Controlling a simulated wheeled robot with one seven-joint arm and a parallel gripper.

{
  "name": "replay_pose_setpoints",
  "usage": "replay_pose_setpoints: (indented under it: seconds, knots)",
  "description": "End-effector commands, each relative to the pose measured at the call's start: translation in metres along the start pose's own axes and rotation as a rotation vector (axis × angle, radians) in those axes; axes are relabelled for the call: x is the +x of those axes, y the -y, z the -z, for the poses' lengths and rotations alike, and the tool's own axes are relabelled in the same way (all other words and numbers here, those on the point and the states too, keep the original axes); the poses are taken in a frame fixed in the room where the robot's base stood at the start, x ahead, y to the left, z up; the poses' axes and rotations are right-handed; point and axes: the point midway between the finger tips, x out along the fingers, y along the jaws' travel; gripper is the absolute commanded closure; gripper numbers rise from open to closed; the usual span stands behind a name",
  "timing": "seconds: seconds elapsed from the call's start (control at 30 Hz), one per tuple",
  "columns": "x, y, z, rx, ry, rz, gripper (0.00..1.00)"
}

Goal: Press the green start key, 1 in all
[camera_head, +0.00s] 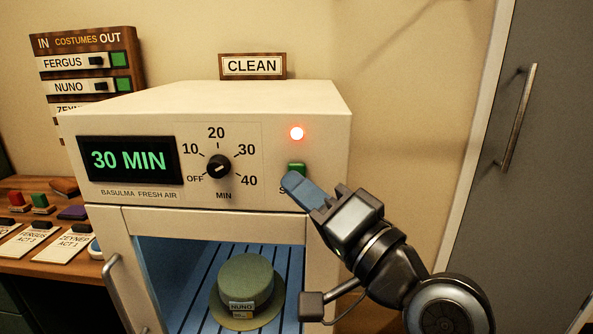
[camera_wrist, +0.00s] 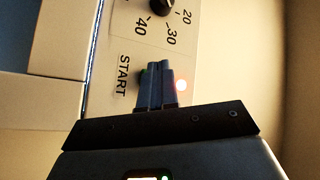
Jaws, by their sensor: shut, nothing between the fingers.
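The green start key (camera_head: 297,168) is on the right of the white machine's front panel, below a lit red light (camera_head: 296,133). My gripper (camera_head: 291,181) is shut and empty, its blue fingertips overlapping the lower part of the key. In the wrist view the closed fingertips (camera_wrist: 157,72) cover most of the key, and only a sliver of green shows beside the START label (camera_wrist: 123,76). I cannot tell whether the tips touch the key. The display (camera_head: 129,160) reads 30 MIN.
Below the panel, a green hat (camera_head: 243,284) tagged NUNO sits on the slatted floor of the machine's compartment, which appears open at the front. A CLEAN sign (camera_head: 252,66) stands on top. A table with costume tags (camera_head: 30,240) is at left, a grey door (camera_head: 535,150) at right.

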Motion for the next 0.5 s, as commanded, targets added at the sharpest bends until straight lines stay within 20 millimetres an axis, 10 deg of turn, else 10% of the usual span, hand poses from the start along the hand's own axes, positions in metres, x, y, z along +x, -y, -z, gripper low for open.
replay_pose_setpoints:
  seconds: [0.5]
  knots:
    - [-0.020,0.016,-0.015,0.001,0.002,0.001,1.00]
